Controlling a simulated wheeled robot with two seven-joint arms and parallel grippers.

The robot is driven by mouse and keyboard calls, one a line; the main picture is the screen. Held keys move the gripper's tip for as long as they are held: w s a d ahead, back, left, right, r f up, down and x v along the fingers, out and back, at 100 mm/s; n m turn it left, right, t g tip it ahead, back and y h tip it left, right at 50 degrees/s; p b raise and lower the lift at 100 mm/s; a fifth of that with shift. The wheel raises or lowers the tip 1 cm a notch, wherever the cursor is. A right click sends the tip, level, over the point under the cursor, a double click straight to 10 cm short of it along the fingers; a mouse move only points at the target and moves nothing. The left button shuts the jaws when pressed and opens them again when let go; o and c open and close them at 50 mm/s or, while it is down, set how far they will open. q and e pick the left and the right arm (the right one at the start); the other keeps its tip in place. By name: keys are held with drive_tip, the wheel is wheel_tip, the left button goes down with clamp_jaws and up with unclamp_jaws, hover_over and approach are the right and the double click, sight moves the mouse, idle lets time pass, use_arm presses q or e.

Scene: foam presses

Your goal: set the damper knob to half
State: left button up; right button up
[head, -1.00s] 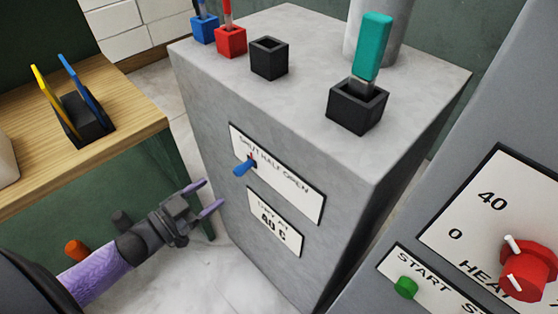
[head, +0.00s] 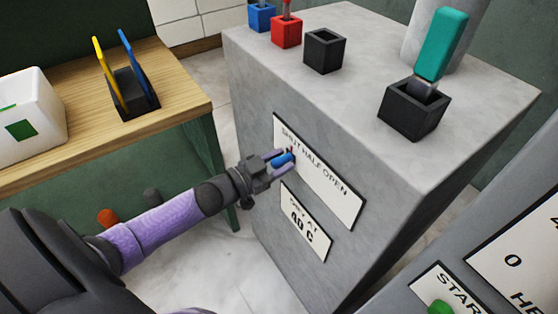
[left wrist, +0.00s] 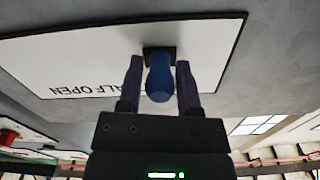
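The damper knob (head: 283,160) is a small blue lever handle on the front of the grey cabinet. It sticks out of a dark slot on the white plate (head: 338,192) lettered SHUT HALF OPEN, near the SHUT end. My left gripper (head: 282,159) has its purple fingers on either side of the knob. In the left wrist view the blue knob (left wrist: 159,80) stands between the two fingers, with narrow gaps on both sides, so the gripper looks open around it. The letters behind the knob and fingers are hidden there. My right gripper is not in view.
Below is a second plate (head: 306,222) reading 40 C. A black socket (head: 414,110) with a teal-handled tool and other sockets stand on the cabinet top (head: 350,75). A wooden bench (head: 185,100) is at left, a grey panel (head: 400,290) at lower right.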

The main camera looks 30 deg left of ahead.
use_arm(q)
clamp_jaws()
idle(1.1)
